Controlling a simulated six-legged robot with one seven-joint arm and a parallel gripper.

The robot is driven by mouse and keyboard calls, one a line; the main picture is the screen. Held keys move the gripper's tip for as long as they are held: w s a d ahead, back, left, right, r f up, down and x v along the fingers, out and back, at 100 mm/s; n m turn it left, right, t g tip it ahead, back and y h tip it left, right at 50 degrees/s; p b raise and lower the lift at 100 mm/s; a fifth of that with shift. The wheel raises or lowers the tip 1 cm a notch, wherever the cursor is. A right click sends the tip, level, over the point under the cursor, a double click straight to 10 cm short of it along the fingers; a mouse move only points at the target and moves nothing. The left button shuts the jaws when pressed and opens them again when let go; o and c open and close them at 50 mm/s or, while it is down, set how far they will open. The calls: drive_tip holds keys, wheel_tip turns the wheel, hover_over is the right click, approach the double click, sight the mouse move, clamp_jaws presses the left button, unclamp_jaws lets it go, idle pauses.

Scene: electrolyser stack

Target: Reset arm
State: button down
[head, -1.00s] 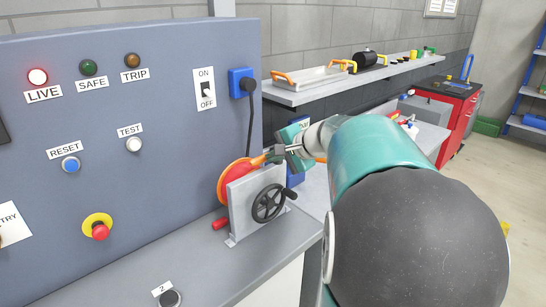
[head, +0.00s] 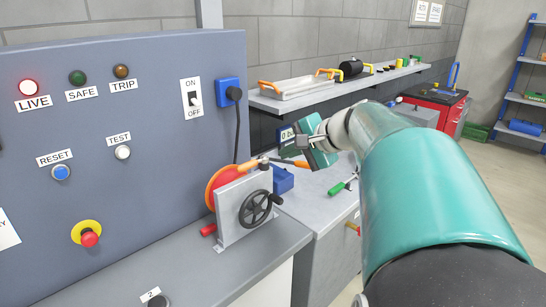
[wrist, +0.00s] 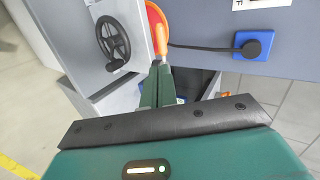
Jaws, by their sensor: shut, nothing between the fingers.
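My gripper (head: 302,143) is shut and empty, at the end of my teal arm. In the head view it is up and to the right of the red disc (head: 222,185) with its orange handle (head: 268,161). In the wrist view the closed green fingers (wrist: 158,70) point toward the orange handle (wrist: 160,38). They overlap near its end in the picture; I cannot tell whether they touch. A grey stand with a black handwheel (head: 257,209) is beside the disc.
A blue-grey panel (head: 150,110) at the left has a lit LIVE lamp (head: 29,88), RESET (head: 60,172) and TEST buttons, and a red emergency stop (head: 89,239). A blue plug (head: 229,92) has a hanging cable. A green-handled tool (head: 338,187) lies on the bench. A shelf (head: 330,93) runs behind.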

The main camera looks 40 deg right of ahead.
drive_tip(key=s+a+f+n+g, duration=0.2)
drive_tip(key=a+f+n, duration=0.1)
drive_tip(key=a, duration=0.5)
drive_tip(key=s+a+f+n+g, duration=0.1)
drive_tip(key=s+a+f+n, duration=0.15)
drive_tip(key=a, duration=0.55)
drive_tip(key=s+a+f+n+g+h, duration=0.2)
drive_tip(key=s+a+f+n, duration=0.6)
drive_tip(key=a+n, duration=0.2)
drive_tip(key=shift+s+a+f, duration=0.25)
drive_tip(key=shift+s+a, duration=0.05)
drive_tip(key=shift+a, duration=0.3)
